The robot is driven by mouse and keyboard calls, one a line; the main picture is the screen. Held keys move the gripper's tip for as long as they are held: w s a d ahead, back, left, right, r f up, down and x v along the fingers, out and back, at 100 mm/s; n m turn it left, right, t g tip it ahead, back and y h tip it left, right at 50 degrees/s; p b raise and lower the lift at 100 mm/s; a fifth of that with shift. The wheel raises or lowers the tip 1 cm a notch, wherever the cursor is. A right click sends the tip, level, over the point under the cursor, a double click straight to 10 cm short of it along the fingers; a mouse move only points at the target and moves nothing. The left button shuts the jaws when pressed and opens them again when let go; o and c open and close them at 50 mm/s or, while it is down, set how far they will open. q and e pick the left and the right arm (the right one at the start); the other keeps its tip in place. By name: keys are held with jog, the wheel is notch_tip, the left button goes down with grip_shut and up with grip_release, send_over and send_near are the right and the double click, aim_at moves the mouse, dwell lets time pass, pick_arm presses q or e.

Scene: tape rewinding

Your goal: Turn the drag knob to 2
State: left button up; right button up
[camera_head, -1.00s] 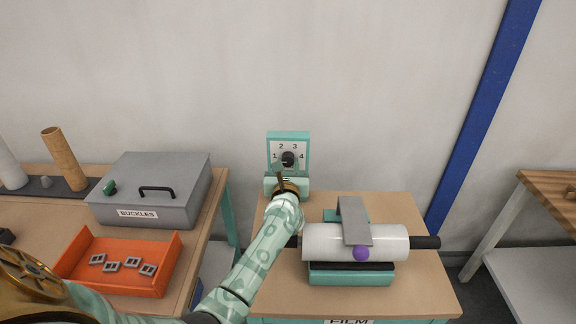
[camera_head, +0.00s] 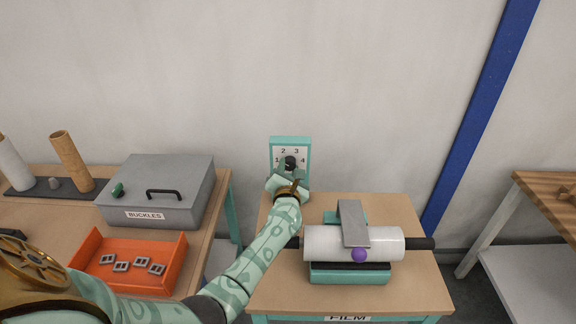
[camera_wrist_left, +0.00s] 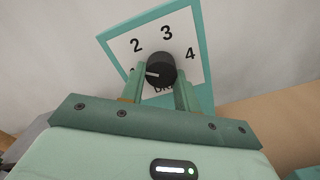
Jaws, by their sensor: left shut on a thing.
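The drag knob (camera_head: 290,162) is black and sits on a white dial with numbers 1 to 4, on a teal panel (camera_head: 291,140) standing at the back of the film table. In the left wrist view the knob (camera_wrist_left: 161,66) has a white pointer mark aimed left, towards the 1, which is mostly hidden by a finger. My left gripper (camera_head: 288,172) reaches the panel from the front. Its fingers (camera_wrist_left: 161,85) are shut on the knob, one on each side. My right gripper is not in view.
A white film roll (camera_head: 350,243) with a grey plate and purple ball knob lies on the film table's holder, right of my left arm. On the left table are a grey buckles box (camera_head: 158,190), an orange tray (camera_head: 175,268) with several buckles, and upright tubes (camera_head: 70,160).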

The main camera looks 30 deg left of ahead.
pick_arm(q)
jog(key=m+p, duration=0.2)
jog(key=m, duration=0.3)
jog(key=shift+r, duration=0.1)
dwell(0.4)
jog(key=o, duration=1)
